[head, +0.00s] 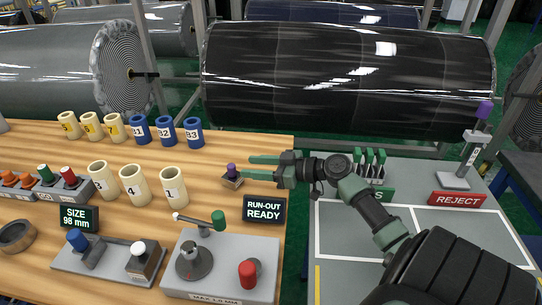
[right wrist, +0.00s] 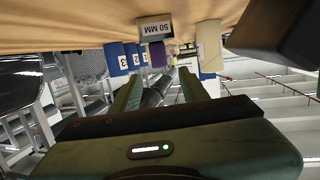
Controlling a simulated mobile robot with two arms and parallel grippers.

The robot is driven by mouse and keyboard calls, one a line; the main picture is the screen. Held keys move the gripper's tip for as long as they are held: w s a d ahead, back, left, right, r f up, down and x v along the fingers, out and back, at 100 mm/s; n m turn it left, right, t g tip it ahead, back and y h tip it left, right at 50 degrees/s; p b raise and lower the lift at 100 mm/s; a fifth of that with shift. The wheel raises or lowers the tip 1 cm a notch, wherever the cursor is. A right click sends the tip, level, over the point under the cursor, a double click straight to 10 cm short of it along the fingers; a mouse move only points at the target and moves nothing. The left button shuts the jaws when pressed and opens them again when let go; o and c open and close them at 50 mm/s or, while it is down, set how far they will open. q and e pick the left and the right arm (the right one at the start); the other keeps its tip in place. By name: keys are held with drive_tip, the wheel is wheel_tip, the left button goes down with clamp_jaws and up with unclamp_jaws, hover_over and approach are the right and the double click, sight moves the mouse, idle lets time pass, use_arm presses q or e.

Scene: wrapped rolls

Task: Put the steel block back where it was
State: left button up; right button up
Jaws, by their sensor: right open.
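A small steel block (head: 232,182) with a purple knob stands on the wooden table near its right edge. In the right wrist view, the block (right wrist: 157,29) shows a "50 MM" label, with its purple knob pointing down in that picture. My right gripper (head: 252,170) is open and empty, its fingers pointing left toward the block. In the right wrist view, the fingertips (right wrist: 160,76) show a gap between them, with the knob just beyond. I cannot tell whether they touch it. My left gripper is not in view.
The RUN-OUT READY display (head: 264,209) stands just below the block. Cream cores (head: 134,186) and blue cores (head: 166,130) stand to its left. A lever fixture (head: 215,265) is in front. A grey stand (head: 454,178) with a purple-topped post is on the right, beside the REJECT sign (head: 458,200).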

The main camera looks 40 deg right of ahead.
drive_tip(key=b+v, duration=0.1)
drive_tip(key=v, duration=0.5)
